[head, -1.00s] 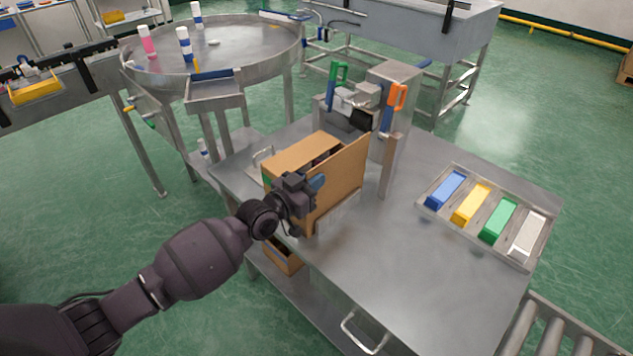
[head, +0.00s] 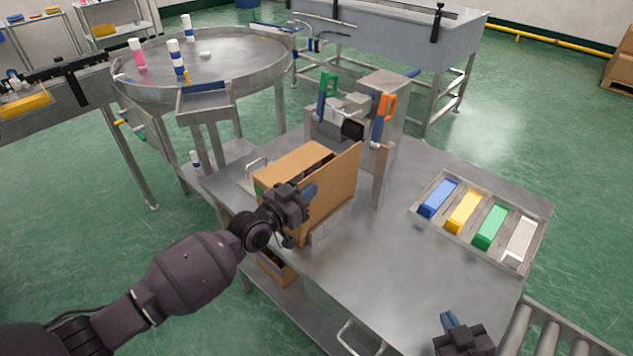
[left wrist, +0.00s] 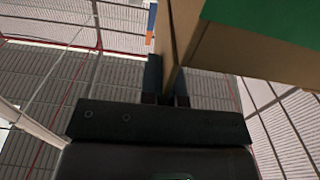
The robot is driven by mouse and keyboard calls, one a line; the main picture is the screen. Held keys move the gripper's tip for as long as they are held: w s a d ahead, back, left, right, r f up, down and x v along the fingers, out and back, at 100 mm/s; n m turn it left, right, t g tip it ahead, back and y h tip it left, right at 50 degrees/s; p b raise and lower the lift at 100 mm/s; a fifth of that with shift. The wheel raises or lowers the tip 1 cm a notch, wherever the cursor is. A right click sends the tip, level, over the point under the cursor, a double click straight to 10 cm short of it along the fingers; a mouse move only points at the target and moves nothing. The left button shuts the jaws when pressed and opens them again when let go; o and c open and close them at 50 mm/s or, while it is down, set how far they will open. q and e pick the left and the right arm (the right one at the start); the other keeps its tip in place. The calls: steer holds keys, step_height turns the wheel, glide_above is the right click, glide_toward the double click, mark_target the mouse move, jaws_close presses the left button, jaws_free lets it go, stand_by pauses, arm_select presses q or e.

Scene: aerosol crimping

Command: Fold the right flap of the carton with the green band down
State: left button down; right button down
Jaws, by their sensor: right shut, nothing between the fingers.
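The carton (head: 318,215) stands on the steel table in the middle of the head view. Its green band (head: 259,187) shows as a small patch at the left edge, and as a larger patch in the left wrist view (left wrist: 270,18). One top panel (head: 292,160) lies flat. The right flap (head: 343,178) stands up, tilted outward. My left gripper (head: 310,192) is at the carton's near end, with cardboard (left wrist: 171,45) between its close-set fingers (left wrist: 167,85). The exact part gripped is unclear. My right gripper (head: 450,322) is shut and empty at the bottom right, apart from the carton.
A crimping machine (head: 378,105) with green and orange handles stands just behind the carton. A tray (head: 462,239) with blue, yellow, green and white blocks lies on the right. Bare tabletop (head: 375,265) lies between my right gripper and the carton.

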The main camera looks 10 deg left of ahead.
steer(key=w+a+r+n+t+y, duration=0.1)
steer(key=w+a+r+n+y, duration=0.4)
steer(key=w+a+r+n, duration=0.4)
steer(key=n+g+y, duration=0.4)
steer(key=n+y, duration=0.3)
steer(key=n, duration=0.7)
glide_toward(310, 177)
steer(key=x, duration=0.7)
steer(key=shift+a+r, duration=0.2)
steer(key=shift+a, duration=0.05)
steer(key=shift+w+g, duration=0.1)
steer(key=shift+g, duration=0.2)
